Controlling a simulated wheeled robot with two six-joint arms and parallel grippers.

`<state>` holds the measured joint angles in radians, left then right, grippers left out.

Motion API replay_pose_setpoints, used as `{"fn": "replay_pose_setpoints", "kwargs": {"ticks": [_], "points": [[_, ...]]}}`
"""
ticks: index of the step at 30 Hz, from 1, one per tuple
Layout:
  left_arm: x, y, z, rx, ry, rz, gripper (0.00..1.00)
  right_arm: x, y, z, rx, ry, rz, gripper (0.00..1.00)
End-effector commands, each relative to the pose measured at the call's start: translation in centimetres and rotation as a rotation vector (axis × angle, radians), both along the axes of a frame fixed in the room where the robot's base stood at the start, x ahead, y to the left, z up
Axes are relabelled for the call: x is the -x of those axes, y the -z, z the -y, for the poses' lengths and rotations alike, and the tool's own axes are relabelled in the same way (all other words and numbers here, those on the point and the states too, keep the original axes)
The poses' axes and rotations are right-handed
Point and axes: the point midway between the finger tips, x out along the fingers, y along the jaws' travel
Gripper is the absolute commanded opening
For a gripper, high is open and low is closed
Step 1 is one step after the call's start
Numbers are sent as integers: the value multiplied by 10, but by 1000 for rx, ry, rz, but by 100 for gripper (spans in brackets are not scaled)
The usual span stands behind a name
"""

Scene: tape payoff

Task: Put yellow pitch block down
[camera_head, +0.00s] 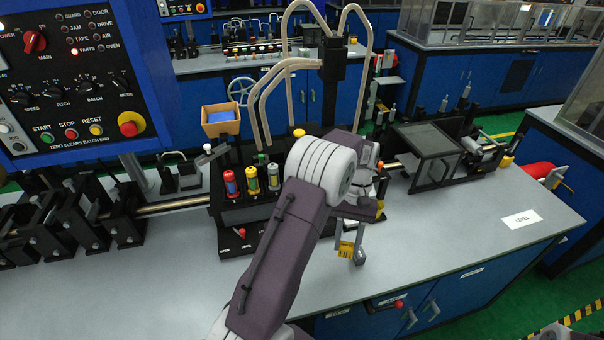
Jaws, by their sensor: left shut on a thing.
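The yellow pitch block (345,249) is a small yellow piece with dark marks, between the fingers of my left gripper (350,252). My left gripper is shut on it and points down over the grey bench top (440,230), near the front edge. I cannot tell whether the block touches the bench. My left arm hides part of the machine behind it. My right gripper is not in view.
A control panel (75,80) rises at the upper left. A dark framed unit (428,150) stands behind right. The bench near the LEVEL label (522,219) is clear.

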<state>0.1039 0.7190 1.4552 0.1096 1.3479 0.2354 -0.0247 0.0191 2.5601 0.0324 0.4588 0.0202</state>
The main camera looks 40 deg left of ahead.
Motion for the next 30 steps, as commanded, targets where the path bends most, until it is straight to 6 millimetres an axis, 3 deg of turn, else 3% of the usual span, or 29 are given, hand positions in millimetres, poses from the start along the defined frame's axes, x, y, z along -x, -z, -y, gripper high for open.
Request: {"fn": "replay_pose_setpoints", "kwargs": {"ticks": [1, 9, 15, 18, 25, 30], "points": [[-17, -22, -8, 1, -142, 2, 0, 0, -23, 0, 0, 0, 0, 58], [-107, -91, -61, 6, -1047, 2, 0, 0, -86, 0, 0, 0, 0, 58], [-158, -142, -111, 7, -1661, 3, 0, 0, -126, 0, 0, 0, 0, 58], [-173, -159, -132, 7, -1877, 4, 0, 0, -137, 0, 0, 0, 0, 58], [-185, -171, -153, 3, -2085, 0, 0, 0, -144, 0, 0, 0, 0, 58], [-175, -162, -163, 1, -2091, -4, 0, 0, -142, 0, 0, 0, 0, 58]]}}
